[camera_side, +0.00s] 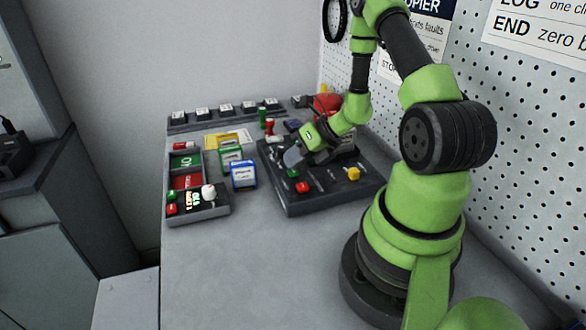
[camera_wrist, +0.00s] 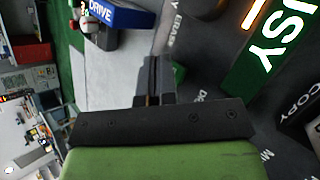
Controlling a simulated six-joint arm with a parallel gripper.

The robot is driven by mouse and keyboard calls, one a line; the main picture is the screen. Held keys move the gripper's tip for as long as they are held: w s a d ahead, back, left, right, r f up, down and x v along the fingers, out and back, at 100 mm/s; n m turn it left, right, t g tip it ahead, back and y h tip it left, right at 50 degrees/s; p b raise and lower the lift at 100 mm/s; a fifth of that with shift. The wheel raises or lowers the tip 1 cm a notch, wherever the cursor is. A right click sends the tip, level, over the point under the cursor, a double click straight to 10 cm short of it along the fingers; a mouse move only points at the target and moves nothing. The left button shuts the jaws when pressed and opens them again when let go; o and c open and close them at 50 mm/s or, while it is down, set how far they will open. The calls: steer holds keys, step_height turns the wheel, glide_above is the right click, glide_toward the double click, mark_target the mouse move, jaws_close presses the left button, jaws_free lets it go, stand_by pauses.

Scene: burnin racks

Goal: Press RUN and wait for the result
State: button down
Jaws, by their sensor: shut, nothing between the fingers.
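A dark control panel (camera_side: 330,196) sits on the bench in the side view. It carries a green button (camera_side: 293,172), a red button (camera_side: 302,188) and a yellow knob (camera_side: 353,174). No RUN label is legible. My gripper (camera_side: 293,157) is shut and empty, low over the panel's left part, just behind the green button. In the wrist view my gripper (camera_wrist: 154,62) covers part of the panel. A green piece (camera_wrist: 179,74) shows beside its fingers. A green display (camera_wrist: 268,45) reads "USY", its first part cut off. I cannot tell whether the fingertips touch a button.
Left of the panel, a grey tray (camera_side: 197,216) holds green and red pieces and a white knob. Several cards or drives, one a blue drive (camera_side: 244,176), lie between them. A row of small labelled blocks (camera_side: 225,109) stands behind. The front bench is clear.

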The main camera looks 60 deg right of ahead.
stand_by(0.4)
steer(key=shift+r, duration=0.8)
steer(key=shift+r, duration=0.1)
steer(key=shift+r, duration=2.45)
